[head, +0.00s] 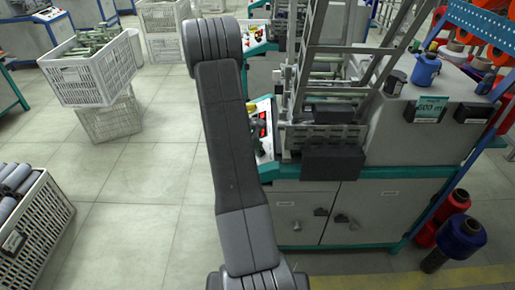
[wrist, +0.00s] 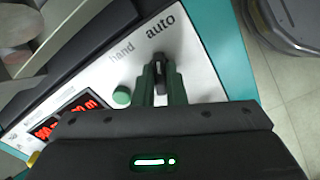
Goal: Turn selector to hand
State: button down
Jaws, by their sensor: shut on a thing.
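The selector (wrist: 158,60) is a small dark knob with a pale mark on the white control panel, in the wrist view. It stands just below the printed word "auto" (wrist: 160,26), with "hand" (wrist: 122,52) to its left; its mark appears to point toward "auto". My gripper (wrist: 158,82) has its two green fingers shut on the selector, one on each side. The lower part of the knob is hidden between the fingers. In the head view my arm and gripper cover the selector; part of the panel (head: 265,148) shows beside them.
A green round button (wrist: 122,97) and red digit displays (wrist: 78,106) lie left of the fingers on the panel. In the head view, the machine's metal frame (head: 330,75) rises right of my arm. Crates (head: 92,75) stand at left, with clear floor between.

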jog(key=n+p, duration=0.4)
jog(key=n, duration=0.2)
jog(key=shift+r+p, duration=0.2)
jog(key=shift+p, duration=0.1)
jog(key=n+p, duration=0.3)
jog(key=n, duration=0.2)
jog(key=shift+f, duration=0.15)
jog(key=shift+n, duration=0.4)
jog(key=c, duration=1.5)
grip_release()
jog(key=v, duration=1.3)
jog(key=shift+a+r, duration=0.25)
jog(key=shift+r, duration=0.05)
jog(key=shift+f, duration=0.1)
